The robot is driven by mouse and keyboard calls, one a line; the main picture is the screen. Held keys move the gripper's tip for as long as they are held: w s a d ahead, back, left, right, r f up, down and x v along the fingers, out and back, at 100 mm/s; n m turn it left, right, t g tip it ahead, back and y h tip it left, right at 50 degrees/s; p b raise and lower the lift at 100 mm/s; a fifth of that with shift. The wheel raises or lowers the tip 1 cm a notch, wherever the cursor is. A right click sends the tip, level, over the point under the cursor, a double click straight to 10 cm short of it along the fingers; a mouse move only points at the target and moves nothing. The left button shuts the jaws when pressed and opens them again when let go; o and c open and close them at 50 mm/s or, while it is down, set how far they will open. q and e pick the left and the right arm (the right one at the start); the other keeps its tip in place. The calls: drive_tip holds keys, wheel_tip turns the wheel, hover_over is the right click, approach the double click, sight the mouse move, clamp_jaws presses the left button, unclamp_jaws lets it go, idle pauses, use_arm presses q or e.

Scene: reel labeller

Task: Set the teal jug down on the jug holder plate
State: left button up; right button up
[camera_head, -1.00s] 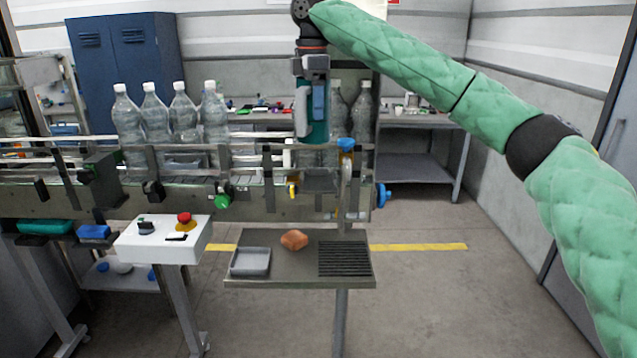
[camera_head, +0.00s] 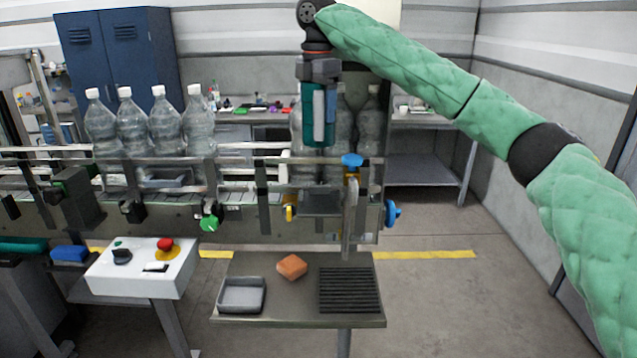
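The teal jug (camera_head: 309,128) hangs upright below my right gripper (camera_head: 319,108), in front of the clear bottles on the line. My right gripper points straight down and is shut on the jug; a grey upright part covers the jug's front. A black ribbed plate (camera_head: 349,290) lies on the right half of the small grey table (camera_head: 300,318), well below the jug, with nothing on it. I cannot tell for sure whether this is the jug holder plate. My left gripper is not in view.
A grey tray (camera_head: 241,295) and an orange-brown block (camera_head: 292,267) sit on the small table. A post with a blue knob (camera_head: 352,160) rises behind the ribbed plate. The conveyor (camera_head: 150,205) with several bottles stands behind. A white control box (camera_head: 145,268) is at left.

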use_arm(q)
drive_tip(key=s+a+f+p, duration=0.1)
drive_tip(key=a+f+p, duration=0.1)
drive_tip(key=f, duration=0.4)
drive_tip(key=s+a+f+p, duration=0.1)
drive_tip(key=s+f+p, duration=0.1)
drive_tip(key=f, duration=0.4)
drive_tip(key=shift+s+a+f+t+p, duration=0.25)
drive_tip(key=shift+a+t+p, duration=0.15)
drive_tip(key=shift+p, duration=0.2)
use_arm(e)
drive_tip(key=shift+s+f, duration=0.15)
drive_tip(key=shift+f, duration=8)
drive_tip(key=o, duration=1)
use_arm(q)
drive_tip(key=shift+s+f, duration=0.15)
use_arm(e)
drive_tip(key=o, duration=0.3)
drive_tip(key=shift+r, duration=0.15)
wheel_tip(320, 180, up, 10)
drive_tip(key=b, duration=0.4)
drive_tip(key=shift+r, duration=0.25)
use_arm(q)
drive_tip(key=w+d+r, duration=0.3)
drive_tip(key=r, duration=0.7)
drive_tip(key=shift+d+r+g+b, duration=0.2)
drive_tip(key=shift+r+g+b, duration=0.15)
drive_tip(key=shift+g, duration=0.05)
use_arm(e)
drive_tip(key=shift+r, duration=0.65)
